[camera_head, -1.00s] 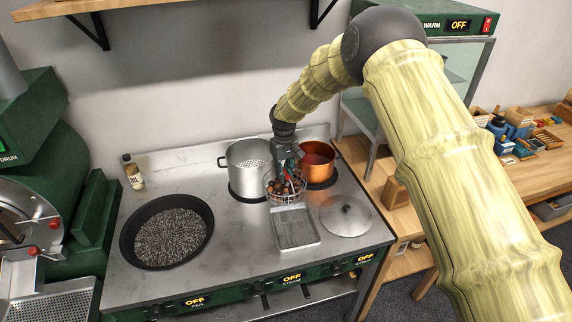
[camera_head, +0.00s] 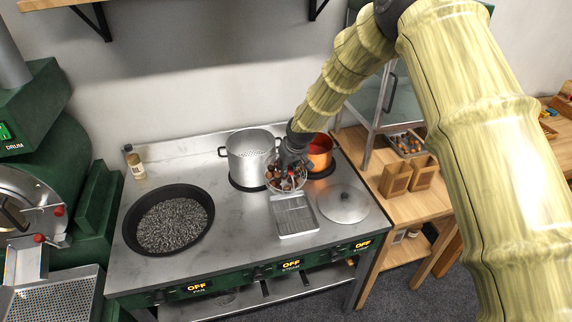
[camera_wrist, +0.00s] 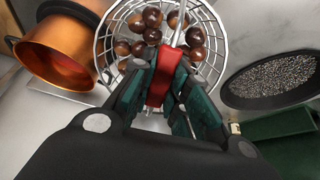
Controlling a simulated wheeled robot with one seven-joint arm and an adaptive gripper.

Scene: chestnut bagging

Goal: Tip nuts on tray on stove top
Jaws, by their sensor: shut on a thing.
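My gripper (camera_head: 291,165) is shut on the red handle (camera_wrist: 162,76) of a round wire basket (camera_wrist: 205,72). The handle shows clearly in the wrist view. Several brown nuts (camera_wrist: 152,16) lie in the basket. In the head view the basket (camera_head: 272,184) is partly hidden by my gripper and sits just behind the tray. The metal tray (camera_head: 293,218) lies on the steel stove top (camera_head: 245,250) and looks empty. I cannot tell whether the basket touches the stove top or hangs just above it.
A silver pot (camera_head: 248,160) stands left of the basket, a copper pot (camera_head: 319,158) right of it. A lid (camera_head: 343,205) lies right of the tray. A black pan (camera_head: 134,232) with dark grains is at the left. Bare stove top lies between pan and tray.

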